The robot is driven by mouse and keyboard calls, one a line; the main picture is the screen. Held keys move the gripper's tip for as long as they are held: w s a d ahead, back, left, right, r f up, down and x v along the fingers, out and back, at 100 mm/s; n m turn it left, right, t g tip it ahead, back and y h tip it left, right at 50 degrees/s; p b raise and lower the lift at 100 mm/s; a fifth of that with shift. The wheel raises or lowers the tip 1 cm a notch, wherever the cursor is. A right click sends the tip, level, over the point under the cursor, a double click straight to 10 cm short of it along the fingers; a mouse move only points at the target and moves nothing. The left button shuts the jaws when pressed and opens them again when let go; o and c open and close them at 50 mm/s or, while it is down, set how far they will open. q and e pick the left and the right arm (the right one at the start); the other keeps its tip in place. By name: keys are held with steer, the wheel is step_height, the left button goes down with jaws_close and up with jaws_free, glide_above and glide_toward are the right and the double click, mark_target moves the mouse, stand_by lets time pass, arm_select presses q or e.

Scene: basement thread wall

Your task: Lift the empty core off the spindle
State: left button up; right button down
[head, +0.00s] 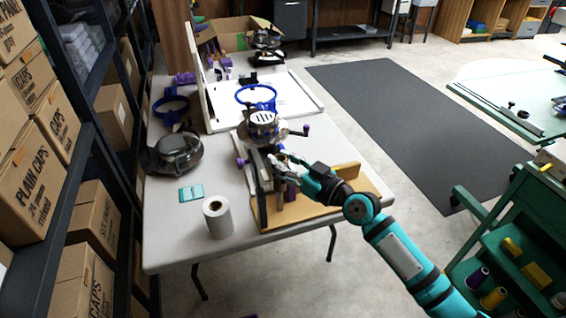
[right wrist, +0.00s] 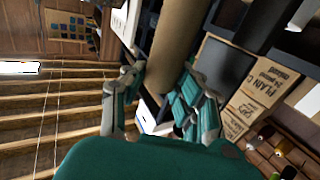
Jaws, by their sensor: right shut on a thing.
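The core, a plain brown cardboard tube (right wrist: 176,42), runs up from between the fingers in the right wrist view. My right gripper (right wrist: 160,98) is shut on it, one finger on each side. In the head view my right gripper (head: 279,161) is at the machine (head: 262,128) on the table, just in front of its blue ring. The core is hard to make out there. The spindle is not clearly visible, so I cannot tell whether the core is still around it. My left gripper is not in view.
The machine's wooden base (head: 345,190) lies along the near right side of the white table (head: 165,232). A white roll (head: 217,217), a teal card (head: 191,193) and a grey round device (head: 175,153) are to the left. A green cart (head: 500,225) stands at right.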

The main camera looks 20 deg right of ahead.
steer(key=shift+r+p, duration=1.75)
steer(key=shift+r, duration=0.65)
step_height(320, 180, up, 4)
steer(key=p, duration=0.3)
